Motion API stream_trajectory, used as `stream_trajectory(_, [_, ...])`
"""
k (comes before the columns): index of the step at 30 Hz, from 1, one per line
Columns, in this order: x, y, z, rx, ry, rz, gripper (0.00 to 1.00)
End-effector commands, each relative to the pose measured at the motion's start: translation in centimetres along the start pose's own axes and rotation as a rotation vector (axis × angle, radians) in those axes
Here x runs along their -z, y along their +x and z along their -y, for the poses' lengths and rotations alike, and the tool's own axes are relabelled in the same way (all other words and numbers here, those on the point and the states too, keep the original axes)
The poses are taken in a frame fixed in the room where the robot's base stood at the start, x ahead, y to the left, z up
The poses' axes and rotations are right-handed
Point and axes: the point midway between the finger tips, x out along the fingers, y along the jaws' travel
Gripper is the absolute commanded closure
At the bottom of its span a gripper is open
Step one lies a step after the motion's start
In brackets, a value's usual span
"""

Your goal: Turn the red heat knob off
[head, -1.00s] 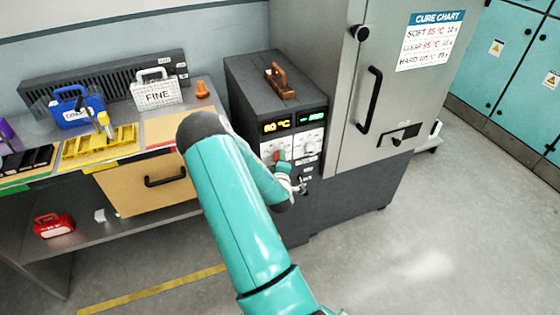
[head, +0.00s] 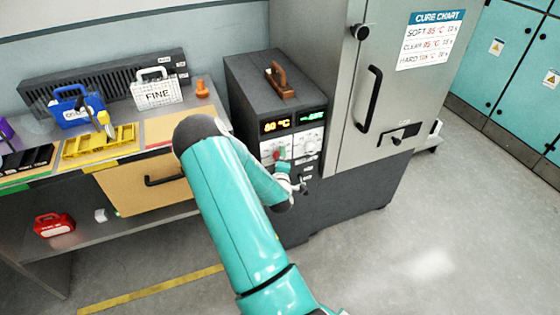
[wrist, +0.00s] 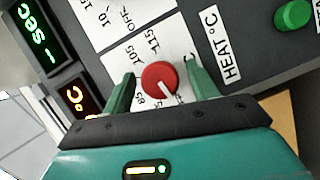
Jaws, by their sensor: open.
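The red heat knob (wrist: 161,80) is on the control box's front panel, beside a HEAT °C label (wrist: 222,45). Its white pointer line slants down toward the lower right in the wrist view, on a dial with printed numbers. My gripper (wrist: 162,82) is open, with one green finger on each side of the knob. I cannot tell whether either finger touches it. In the head view the red knob (head: 279,154) shows small above my arm's end, on the dark control box (head: 250,95). An amber display there (head: 276,126) reads about 80 °C.
A green knob (wrist: 293,14) and a green "sec" display (wrist: 38,30) are near in the wrist view. A grey oven cabinet (head: 340,120) stands right of the box. A bench with a drawer (head: 140,195) and several trays stands left. The right floor is clear.

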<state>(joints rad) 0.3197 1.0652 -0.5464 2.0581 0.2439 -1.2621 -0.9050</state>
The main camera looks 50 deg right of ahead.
Motion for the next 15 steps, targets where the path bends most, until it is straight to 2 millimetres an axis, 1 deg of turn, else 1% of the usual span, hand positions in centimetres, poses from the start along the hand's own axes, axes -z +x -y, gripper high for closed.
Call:
stream_trajectory(5, [0.1, -0.8, 0.0, 0.002, 0.000, 0.000, 0.41])
stream_trajectory(8, [0.1, -2.3, 0.0, 0.002, 0.000, -0.001, 0.41])
stream_trajectory(15, [0.1, -7.6, 0.1, 0.003, -0.001, 0.000, 0.41])
